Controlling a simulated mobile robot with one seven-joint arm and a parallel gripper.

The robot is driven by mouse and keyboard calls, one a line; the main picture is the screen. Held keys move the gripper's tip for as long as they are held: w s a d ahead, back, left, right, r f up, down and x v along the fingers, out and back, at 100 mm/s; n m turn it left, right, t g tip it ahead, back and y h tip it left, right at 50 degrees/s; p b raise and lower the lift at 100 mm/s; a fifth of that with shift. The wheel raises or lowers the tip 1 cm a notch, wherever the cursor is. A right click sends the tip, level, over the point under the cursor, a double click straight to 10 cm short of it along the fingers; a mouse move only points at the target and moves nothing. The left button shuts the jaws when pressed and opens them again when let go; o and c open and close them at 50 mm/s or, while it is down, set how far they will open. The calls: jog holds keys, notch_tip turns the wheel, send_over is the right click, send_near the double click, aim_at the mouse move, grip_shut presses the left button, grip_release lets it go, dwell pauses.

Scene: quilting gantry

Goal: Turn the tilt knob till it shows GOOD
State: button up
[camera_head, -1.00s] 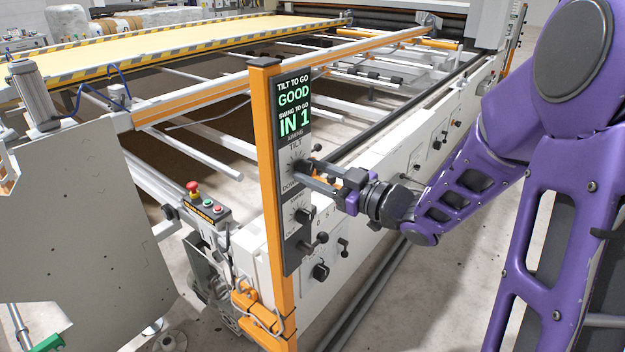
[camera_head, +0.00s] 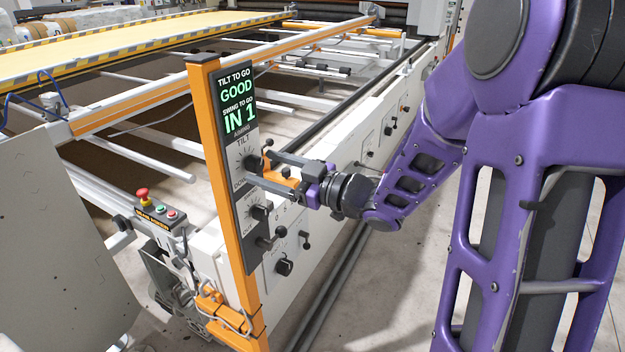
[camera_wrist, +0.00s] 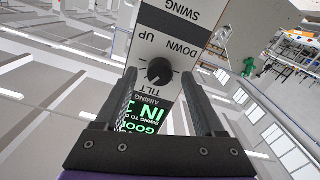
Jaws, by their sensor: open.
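The tilt knob (camera_wrist: 159,70) is a round black knob on the grey panel (camera_head: 249,222), under the display. The display (camera_head: 236,103) reads TILT TO GO GOOD and SWING TO GO IN 1, in green and white. My gripper (camera_head: 264,169) is open in front of the tilt knob, which it partly hides in the head view. In the wrist view, the knob shows between my two dark fingers (camera_wrist: 159,76), upside down, with space on both sides. The fingers look clear of it, but the depth gap is hard to judge.
The swing knob (camera_head: 260,211) and a black lever (camera_head: 268,242) sit lower on the panel. An orange post (camera_head: 228,225) carries the panel. A box with a red stop button (camera_head: 142,194) stands at left. The white machine beam (camera_head: 340,165) runs behind my gripper.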

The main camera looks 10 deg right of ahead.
jog(key=v, duration=1.6)
jog(key=shift+f, duration=0.1)
